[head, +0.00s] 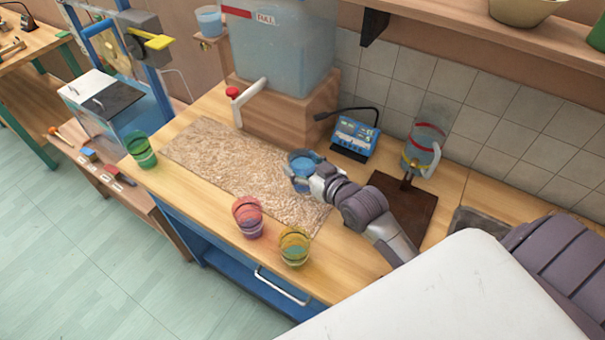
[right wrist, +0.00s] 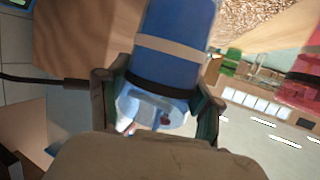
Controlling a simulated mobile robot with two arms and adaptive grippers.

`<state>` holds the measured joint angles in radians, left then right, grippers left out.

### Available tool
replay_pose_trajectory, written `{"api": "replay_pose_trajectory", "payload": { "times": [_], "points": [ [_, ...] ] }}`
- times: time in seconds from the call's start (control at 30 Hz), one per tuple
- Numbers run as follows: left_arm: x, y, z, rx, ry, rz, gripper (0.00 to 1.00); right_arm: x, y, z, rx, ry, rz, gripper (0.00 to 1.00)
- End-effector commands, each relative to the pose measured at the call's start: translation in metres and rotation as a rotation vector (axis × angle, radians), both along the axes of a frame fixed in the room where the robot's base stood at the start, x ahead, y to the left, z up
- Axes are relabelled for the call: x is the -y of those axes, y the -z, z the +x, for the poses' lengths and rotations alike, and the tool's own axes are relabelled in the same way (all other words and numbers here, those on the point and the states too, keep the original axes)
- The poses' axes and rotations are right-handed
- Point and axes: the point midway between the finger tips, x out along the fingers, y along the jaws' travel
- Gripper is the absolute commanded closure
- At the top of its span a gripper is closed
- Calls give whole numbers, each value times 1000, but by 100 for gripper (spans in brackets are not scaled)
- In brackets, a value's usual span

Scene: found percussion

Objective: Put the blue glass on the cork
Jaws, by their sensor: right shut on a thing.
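The blue glass (head: 300,160) is between the fingers of my right gripper (head: 303,179). In the right wrist view the blue glass (right wrist: 176,45) has a pale band and a dark band, and the fingers of my right gripper (right wrist: 158,105) are shut on it from both sides. The cork (head: 215,150) is a long speckled mat on the wooden counter; part of it also shows in the right wrist view (right wrist: 250,18). In the head view the glass overlaps the cork's right back part; I cannot tell whether it touches it. My left gripper is not in view.
A red glass (head: 248,218) and a yellow glass (head: 294,247) stand by the cork's front edge. A green glass (head: 141,150) stands at the left. A water tank (head: 280,50) with a tap, a blue device (head: 354,137) and a jug (head: 422,150) are behind.

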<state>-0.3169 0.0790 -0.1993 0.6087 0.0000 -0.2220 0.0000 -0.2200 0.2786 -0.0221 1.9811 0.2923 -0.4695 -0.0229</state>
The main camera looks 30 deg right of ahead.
Motion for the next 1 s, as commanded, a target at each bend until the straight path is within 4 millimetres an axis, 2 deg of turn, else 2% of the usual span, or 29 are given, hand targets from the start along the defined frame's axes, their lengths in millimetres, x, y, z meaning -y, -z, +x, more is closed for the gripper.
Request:
{"api": "replay_pose_trajectory", "payload": {
  "times": [0.2, 0.33, 0.7, 0.73, 0.87, 1.0],
  "points": [
    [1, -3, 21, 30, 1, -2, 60, 0, 25, 0, 0, 0, 0, 88],
    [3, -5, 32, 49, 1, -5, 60, 0, 35, 0, 2, 0, 0, 88],
    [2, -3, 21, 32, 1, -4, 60, 0, 38, 0, 3, 0, -1, 88],
    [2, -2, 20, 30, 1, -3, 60, 0, 40, -1, 0, 0, 0, 33],
    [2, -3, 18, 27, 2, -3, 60, 0, 39, -1, 0, 0, 0, 12],
    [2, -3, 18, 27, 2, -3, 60, 0, 39, -1, 0, 0, -1, 10]
  ]
}}
